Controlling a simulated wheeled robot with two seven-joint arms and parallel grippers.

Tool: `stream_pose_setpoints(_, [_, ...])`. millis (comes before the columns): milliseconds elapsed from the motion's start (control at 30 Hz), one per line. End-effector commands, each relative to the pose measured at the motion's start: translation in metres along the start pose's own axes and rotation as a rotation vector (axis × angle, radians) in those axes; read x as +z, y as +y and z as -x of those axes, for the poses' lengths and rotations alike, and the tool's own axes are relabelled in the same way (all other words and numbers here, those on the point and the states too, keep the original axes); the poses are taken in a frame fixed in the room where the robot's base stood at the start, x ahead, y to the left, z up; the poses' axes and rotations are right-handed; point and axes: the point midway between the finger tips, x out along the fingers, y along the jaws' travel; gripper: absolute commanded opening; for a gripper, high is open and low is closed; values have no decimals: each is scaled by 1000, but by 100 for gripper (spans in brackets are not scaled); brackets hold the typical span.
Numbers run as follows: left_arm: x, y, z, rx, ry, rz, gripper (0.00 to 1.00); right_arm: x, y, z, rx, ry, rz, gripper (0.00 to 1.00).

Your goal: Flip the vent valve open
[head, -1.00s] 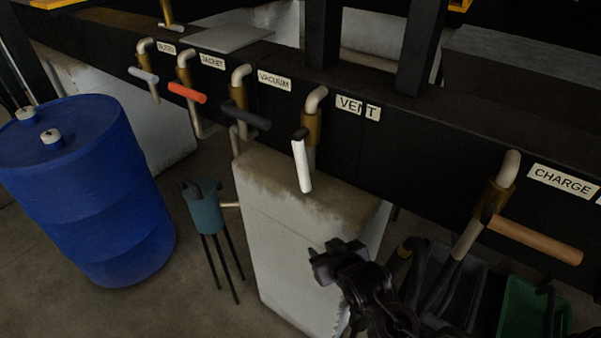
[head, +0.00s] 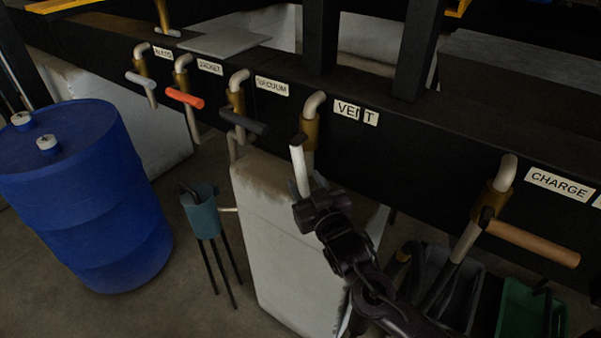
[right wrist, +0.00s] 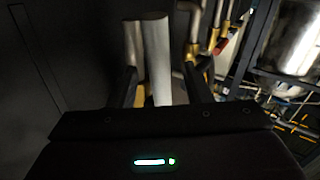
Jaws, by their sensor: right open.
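The vent valve has a brass body (head: 310,130) under a bent pale pipe, beside the VENT label (head: 356,112). Its white handle (head: 298,160) hangs downward, slightly tilted. My right gripper (head: 312,197) is at the handle's lower end and hides that end in the head view. In the right wrist view the white handle (right wrist: 157,60) stands between the two open fingers of my right gripper (right wrist: 160,80). Contact with either finger cannot be told. My left gripper is not in view.
The vacuum valve's dark handle (head: 245,122) is to the left and the charge valve's tan handle (head: 532,243) to the right. A pale block (head: 270,230) stands below the valves. A blue drum (head: 85,200) and a teal container on legs (head: 201,212) stand at left.

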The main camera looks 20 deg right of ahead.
Motion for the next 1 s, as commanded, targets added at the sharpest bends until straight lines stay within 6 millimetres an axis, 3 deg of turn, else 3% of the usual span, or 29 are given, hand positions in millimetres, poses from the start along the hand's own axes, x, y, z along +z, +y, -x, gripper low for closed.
stream_pose_setpoints(200, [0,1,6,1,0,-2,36,-1,0,-27,-1,1,0,45])
stream_pose_setpoints(567, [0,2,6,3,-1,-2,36,0,-1,-32,-1,-1,-1,45])
stream_pose_setpoints(900, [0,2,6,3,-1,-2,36,0,-1,-32,-2,-2,-1,0])
stream_pose_setpoints(1000, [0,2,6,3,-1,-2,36,0,-1,-32,-2,-2,-1,0])
